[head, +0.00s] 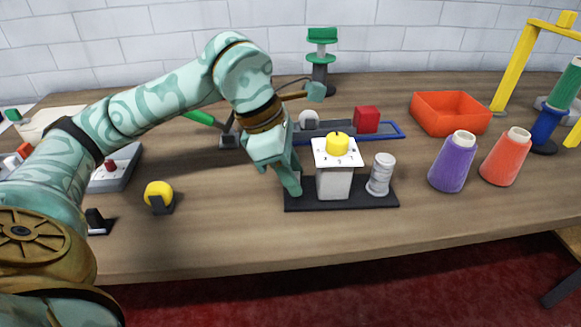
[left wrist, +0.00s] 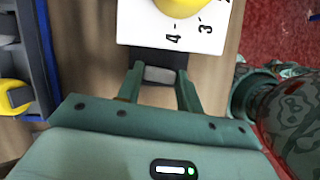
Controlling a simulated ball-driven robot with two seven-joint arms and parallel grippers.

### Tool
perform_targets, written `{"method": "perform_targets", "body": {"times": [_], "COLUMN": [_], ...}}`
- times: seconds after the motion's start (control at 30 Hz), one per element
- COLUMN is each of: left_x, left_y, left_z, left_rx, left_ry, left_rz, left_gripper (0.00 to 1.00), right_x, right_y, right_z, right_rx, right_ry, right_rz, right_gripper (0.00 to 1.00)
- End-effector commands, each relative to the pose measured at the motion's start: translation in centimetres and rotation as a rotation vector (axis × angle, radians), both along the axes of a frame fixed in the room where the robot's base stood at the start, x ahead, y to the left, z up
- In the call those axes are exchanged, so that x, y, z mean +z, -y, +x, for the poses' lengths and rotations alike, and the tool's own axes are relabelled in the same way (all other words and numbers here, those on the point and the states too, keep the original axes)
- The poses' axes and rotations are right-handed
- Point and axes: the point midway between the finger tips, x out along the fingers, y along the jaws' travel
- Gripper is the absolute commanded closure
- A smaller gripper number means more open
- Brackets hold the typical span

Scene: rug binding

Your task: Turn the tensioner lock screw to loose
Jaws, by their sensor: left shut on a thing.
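The tensioner is a pale block (head: 333,187) on a black base plate (head: 345,205). On top is a white dial plate (head: 325,158) with a yellow knob (head: 338,145); its printed 3 and 4 show in the left wrist view (left wrist: 150,25). My left gripper (head: 294,188) is low at the block's left side. In the left wrist view, its fingers (left wrist: 160,88) are shut on a small grey piece (left wrist: 160,74) beside the dial plate, which looks like the lock screw. In the head view the gripper hides this piece. My right gripper is not in view.
A ribbed white cylinder (head: 380,175) stands on the base plate's right. Purple (head: 452,165) and orange (head: 505,160) thread cones are farther right. Behind are a blue tray (head: 395,131) with a red block (head: 367,119) and an orange bin (head: 450,115). A yellow round thing (head: 159,194) stands left.

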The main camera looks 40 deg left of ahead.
Motion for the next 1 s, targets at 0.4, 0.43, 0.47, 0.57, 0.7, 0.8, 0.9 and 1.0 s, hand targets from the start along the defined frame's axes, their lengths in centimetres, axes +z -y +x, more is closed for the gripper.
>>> {"method": "perform_targets", "body": {"times": [0.4,0.43,0.47,0.57,0.7,0.8,0.9,1.0], "left_x": [0.0,0.0,0.0,0.1,1.6,3.8,6.6,9.2], "left_y": [0.0,0.0,0.0,0.0,-0.4,-1.1,-1.9,-2.7], "left_z": [0.0,0.1,0.1,0.0,-0.3,-0.8,-1.5,-2.2], "left_rx": [-0.002,-0.002,-0.002,-0.002,-0.001,0.001,0.002,0.003], "left_ry": [0.001,0.001,0.001,0.002,0.005,0.010,0.013,0.012], "left_rz": [0.000,0.000,0.000,-0.001,-0.001,0.000,0.000,-0.001], "left_gripper": [0.42,0.42,0.42,0.42,0.42,0.42,0.42,0.42], "right_x": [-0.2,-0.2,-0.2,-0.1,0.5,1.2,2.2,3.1], "right_y": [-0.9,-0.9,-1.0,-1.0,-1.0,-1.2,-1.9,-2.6], "right_z": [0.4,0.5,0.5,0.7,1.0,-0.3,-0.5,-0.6], "right_rx": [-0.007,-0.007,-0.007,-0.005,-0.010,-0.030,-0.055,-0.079], "right_ry": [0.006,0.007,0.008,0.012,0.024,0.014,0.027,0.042], "right_rz": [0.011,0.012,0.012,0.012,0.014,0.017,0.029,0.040], "right_gripper": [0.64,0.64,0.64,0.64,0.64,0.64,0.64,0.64]}}
